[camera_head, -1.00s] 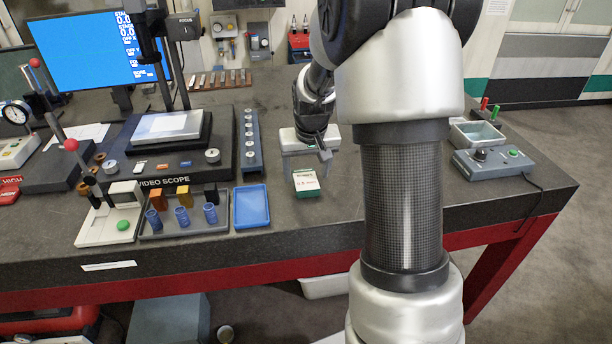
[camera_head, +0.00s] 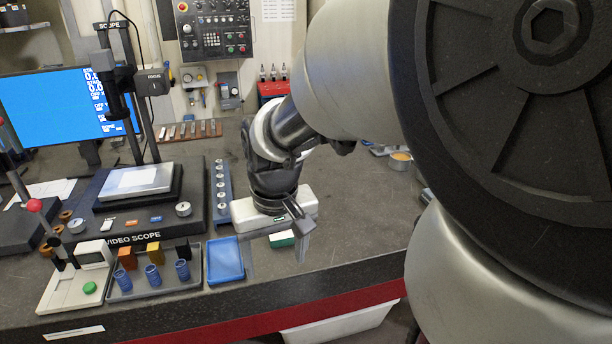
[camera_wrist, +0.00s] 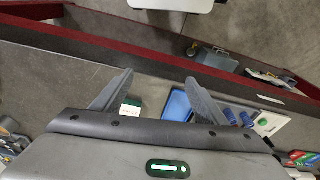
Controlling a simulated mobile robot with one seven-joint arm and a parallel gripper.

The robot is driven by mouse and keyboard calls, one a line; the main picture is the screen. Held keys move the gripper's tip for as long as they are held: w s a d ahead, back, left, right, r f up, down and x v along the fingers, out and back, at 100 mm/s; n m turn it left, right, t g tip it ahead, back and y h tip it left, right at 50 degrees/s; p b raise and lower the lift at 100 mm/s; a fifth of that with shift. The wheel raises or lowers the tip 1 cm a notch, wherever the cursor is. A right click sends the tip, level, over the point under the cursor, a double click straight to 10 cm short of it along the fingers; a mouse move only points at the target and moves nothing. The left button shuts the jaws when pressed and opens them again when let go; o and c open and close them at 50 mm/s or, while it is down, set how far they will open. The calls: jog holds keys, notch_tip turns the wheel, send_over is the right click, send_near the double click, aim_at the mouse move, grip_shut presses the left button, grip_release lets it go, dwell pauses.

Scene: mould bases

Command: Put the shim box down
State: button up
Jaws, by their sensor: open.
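The shim box (camera_head: 283,239) is a small white and green box. It sits on the dark bench top, right of the blue tray (camera_head: 226,260), partly hidden behind a finger of my gripper (camera_head: 281,236). In the wrist view the box (camera_wrist: 131,107) shows beside the inner side of the left finger, partly cut off by the hand's edge. My gripper (camera_wrist: 160,80) is open, with its fingers wide apart and nothing clamped between them. Whether a finger touches the box I cannot tell.
A grey tray (camera_head: 150,290) with blue cups and coloured blocks stands left of the blue tray. The video scope (camera_head: 140,200) and a blue rail of small parts (camera_head: 221,190) stand behind. Bare bench (camera_head: 360,215) lies to the right. The bench's front edge is close.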

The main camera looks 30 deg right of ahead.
jog(key=s+a+r+t, duration=0.2)
jog(key=s+r+t, duration=0.2)
jog(key=s+r, duration=0.4)
jog(key=shift+s+a+r+n, duration=0.15)
jog(key=shift+a+r+n, duration=0.25)
jog(key=shift+r, duration=0.3)
jog(key=shift+f, duration=0.1)
jog(key=shift+c, duration=0.3)
